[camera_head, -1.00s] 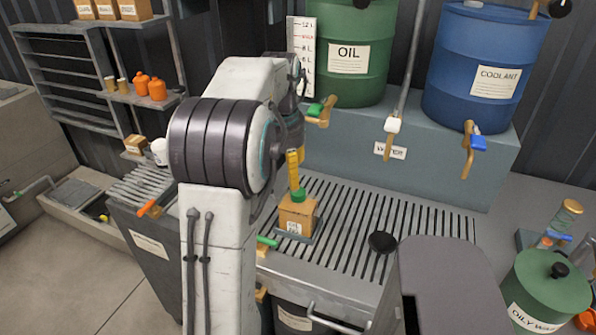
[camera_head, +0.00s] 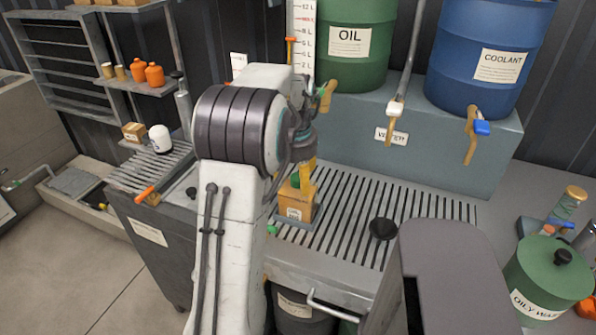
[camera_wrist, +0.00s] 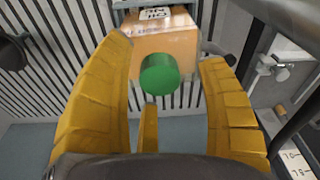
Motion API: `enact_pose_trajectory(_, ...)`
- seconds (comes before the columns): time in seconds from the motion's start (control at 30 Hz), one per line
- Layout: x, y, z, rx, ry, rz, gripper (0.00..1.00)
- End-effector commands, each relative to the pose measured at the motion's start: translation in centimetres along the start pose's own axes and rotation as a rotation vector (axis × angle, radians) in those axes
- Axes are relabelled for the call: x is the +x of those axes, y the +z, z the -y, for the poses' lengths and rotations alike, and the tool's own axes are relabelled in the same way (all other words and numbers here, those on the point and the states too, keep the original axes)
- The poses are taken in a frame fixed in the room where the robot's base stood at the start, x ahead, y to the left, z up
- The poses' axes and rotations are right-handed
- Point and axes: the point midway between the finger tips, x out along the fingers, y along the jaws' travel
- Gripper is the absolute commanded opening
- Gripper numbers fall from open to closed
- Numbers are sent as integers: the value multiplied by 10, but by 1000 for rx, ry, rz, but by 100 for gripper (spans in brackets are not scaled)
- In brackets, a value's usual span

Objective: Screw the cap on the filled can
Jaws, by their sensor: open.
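The tan box-shaped can (camera_head: 294,207) stands upright on the slatted bench top. The wrist view shows its cardboard-coloured top and side (camera_wrist: 168,35) with a label at the far edge. A green cap (camera_wrist: 158,74) sits at the can's spout; I cannot tell how tightly. In the head view the cap (camera_head: 296,181) is partly hidden by my fingers. My gripper (camera_wrist: 166,62) is open, with yellow fingers spread to either side of the cap and a gap on both sides. In the head view my gripper (camera_head: 306,172) is just above the can, close to the cap.
The oil drum (camera_head: 350,60) and coolant drum (camera_head: 488,60) stand behind on a grey-blue block. A black round knob-like piece (camera_head: 382,229) lies on the slats right of the can. A green oily-waste bin (camera_head: 548,272) stands front right. The slats between are clear.

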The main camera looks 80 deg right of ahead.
Motion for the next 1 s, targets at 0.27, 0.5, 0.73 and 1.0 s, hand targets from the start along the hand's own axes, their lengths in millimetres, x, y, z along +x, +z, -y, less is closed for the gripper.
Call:
enact_pose_trajectory(0.27,2,0,0,0,0,0,67)
enact_pose_trajectory(0.5,2,0,0,0,0,0,54)
enact_pose_trajectory(0.73,2,0,0,0,0,0,33)
enact_pose_trajectory(1.0,2,0,0,0,0,-1,9)
